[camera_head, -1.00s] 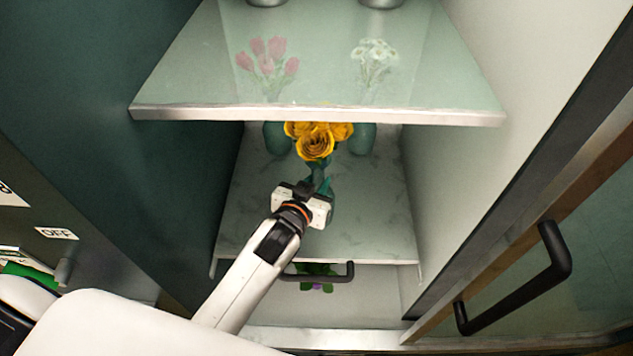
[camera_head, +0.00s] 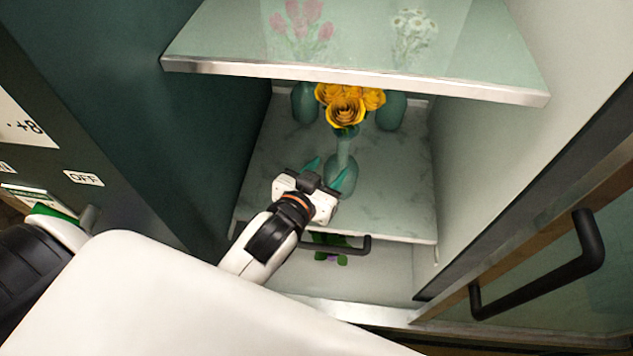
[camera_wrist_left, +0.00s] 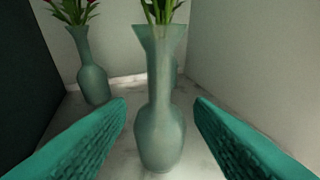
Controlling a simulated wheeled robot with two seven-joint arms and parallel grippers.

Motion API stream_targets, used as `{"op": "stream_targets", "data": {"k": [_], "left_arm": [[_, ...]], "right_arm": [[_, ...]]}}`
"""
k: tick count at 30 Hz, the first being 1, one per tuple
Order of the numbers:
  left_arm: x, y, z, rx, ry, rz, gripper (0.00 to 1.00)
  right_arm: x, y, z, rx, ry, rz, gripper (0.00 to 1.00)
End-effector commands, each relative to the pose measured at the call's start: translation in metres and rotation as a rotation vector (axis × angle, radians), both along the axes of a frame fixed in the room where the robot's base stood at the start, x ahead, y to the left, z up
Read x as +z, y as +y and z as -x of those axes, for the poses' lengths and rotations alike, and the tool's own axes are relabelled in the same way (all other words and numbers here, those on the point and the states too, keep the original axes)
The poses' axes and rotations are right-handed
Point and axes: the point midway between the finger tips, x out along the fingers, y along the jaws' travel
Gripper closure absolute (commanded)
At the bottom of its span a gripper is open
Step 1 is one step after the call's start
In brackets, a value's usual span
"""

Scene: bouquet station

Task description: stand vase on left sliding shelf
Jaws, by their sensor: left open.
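A pale green vase (camera_head: 343,176) with yellow roses (camera_head: 346,104) stands upright on the lower marble-look shelf (camera_head: 405,205), which has a black handle (camera_head: 352,245) at its front. My left gripper (camera_head: 326,172) is open, with its teal fingers pointing at the vase from the front left. In the left wrist view the vase (camera_wrist_left: 160,120) stands upright between and beyond the two spread fingers (camera_wrist_left: 160,110), with gaps on both sides. Its flower heads are cut off there. My right gripper is not in view.
Two more green vases (camera_head: 304,104) (camera_head: 391,110) stand at the back of the same shelf. A glass shelf (camera_head: 350,72) overhangs them. Walls close in both sides. A door with a black handle (camera_head: 545,270) is at the right. Purple flowers (camera_head: 331,257) show below the shelf.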

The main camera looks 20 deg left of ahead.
Motion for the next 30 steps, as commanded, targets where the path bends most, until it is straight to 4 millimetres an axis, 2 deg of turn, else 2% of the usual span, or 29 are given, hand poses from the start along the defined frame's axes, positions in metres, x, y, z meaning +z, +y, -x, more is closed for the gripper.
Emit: {"op": "stream_targets", "data": {"k": [3,9,30], "left_arm": [[0.004,0.002,0.022,0.001,0.003,0.002,0.52],[0.012,0.003,0.040,0.000,0.001,0.001,0.52],[0.012,0.004,0.042,0.002,0.007,-0.001,0.52]], "right_arm": [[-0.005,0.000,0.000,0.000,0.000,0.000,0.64],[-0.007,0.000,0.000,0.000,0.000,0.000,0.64],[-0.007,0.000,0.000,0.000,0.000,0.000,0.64]]}}
